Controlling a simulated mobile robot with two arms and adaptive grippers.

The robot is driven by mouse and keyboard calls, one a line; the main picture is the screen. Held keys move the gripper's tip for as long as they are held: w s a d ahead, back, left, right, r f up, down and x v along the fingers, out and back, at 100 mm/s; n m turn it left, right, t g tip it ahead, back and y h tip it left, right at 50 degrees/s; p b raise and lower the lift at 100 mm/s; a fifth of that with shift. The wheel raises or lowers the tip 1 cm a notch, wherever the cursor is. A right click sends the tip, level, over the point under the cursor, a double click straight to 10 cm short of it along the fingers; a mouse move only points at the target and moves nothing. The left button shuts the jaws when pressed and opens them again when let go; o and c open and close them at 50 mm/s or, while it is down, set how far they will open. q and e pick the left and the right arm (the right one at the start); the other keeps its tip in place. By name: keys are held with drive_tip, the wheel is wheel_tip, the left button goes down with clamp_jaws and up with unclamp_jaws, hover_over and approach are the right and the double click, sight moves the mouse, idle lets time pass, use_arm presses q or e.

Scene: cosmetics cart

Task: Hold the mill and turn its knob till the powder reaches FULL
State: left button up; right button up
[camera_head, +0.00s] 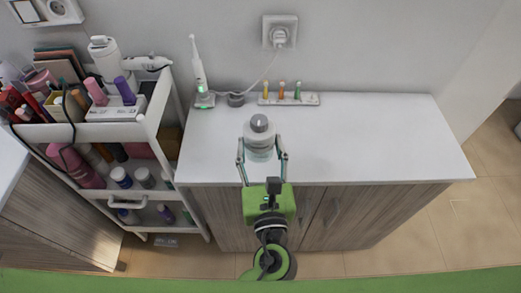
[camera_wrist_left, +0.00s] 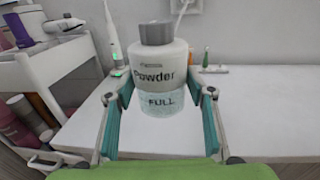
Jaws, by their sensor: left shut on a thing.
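The mill (camera_head: 259,141) is upright at the front part of the white counter. In the left wrist view the mill (camera_wrist_left: 160,75) has a white upper body marked "Powder" and a clear lower part marked "FULL". Its grey knob (camera_wrist_left: 156,32) is on top, and nothing touches the knob (camera_head: 259,123). The clear part looks pale and speckled; I cannot tell the exact powder level. My left gripper (camera_head: 262,157) is shut on the mill, with one finger on each side of its lower part. My right gripper is not in view.
The white counter (camera_head: 380,135) is clear to the right. Behind the mill stand an electric toothbrush (camera_head: 198,70) on its charger and a small rack (camera_head: 305,99) with coloured pieces. A white cart (camera_head: 157,110) full of cosmetics stands at the left.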

use_arm(q)
drive_tip(key=shift+w+f+b, duration=0.8)
drive_tip(key=shift+w+f, duration=0.75)
drive_tip(key=shift+w, duration=0.25)
drive_tip(key=shift+w+f+b, duration=0.8)
drive_tip(key=shift+w+f, duration=0.7)
drive_tip(key=shift+w, duration=0.25)
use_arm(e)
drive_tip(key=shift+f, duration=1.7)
use_arm(q)
drive_tip(key=shift+f, duration=0.35)
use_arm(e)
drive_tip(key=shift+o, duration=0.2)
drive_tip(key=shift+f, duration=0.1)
